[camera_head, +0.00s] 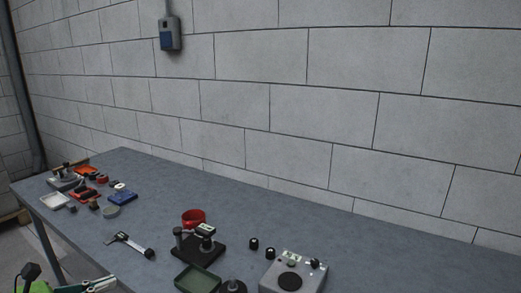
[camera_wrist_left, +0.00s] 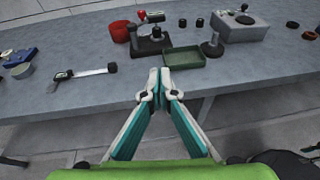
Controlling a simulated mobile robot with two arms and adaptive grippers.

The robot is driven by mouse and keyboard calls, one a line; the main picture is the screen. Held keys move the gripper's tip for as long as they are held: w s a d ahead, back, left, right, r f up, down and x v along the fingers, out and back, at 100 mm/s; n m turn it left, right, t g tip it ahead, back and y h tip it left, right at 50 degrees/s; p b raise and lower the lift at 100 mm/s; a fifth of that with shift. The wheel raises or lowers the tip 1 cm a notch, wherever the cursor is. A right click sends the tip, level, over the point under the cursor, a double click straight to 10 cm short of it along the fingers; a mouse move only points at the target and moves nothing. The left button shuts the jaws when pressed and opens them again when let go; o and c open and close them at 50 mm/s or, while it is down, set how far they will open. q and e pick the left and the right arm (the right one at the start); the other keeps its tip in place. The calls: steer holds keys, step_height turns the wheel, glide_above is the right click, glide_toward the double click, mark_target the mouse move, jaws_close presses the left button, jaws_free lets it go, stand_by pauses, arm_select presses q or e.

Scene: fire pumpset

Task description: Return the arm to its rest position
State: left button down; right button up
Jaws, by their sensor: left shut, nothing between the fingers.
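My left gripper (camera_head: 104,283) shows at the bottom left edge of the head view, with its green and white parts partly cut off by the frame. In the left wrist view its two fingers (camera_wrist_left: 159,76) are together, with nothing between the tips. The fingertips appear over the front edge of the grey-blue table (camera_wrist_left: 112,98) in that view, apart from the objects on it. My right gripper is in neither view.
Several small items crowd the far left end. A block wall (camera_head: 260,55) stands behind.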

arm_select(q)
steer(key=a+f+n+t+y, duration=0.2)
steer(key=a+f+n, duration=0.2)
steer(key=f+n, duration=0.3)
steer(key=a+f+n+t+y, duration=0.1)
steer(key=a+f+n+y, duration=0.1)
steer(key=a+f+n, duration=0.45)
steer(key=s+f+n+g+y, duration=0.1)
steer(key=s+f+n+y, duration=0.35)
steer(key=f, duration=0.65)
steer(key=s+f+n+g+y, duration=0.1)
steer(key=s+f+n+g, duration=0.1)
steer(key=s+f+n, duration=0.55)
steer(key=s+d+f+n+g, duration=0.2)
steer(key=s+d+f+n, duration=0.2)
steer(key=s+f, duration=0.5)
steer(key=s+d+f+n+g, duration=0.3)
steer(key=s+f+n, duration=0.15)
steer(key=f, duration=0.85)
steer(key=s+d+f+n+g, duration=0.2)
steer(key=s+d+f+n, duration=0.1)
steer(key=s+d, duration=0.5)
steer(key=s+d+f+n+g, duration=0.3)
steer(key=s+d+f, duration=0.3)
steer(key=s, duration=0.7)
steer(key=shift+d+n+g+h, duration=0.35)
steer(key=shift+d+n, duration=0.15)
steer(key=shift+d, duration=0.6)
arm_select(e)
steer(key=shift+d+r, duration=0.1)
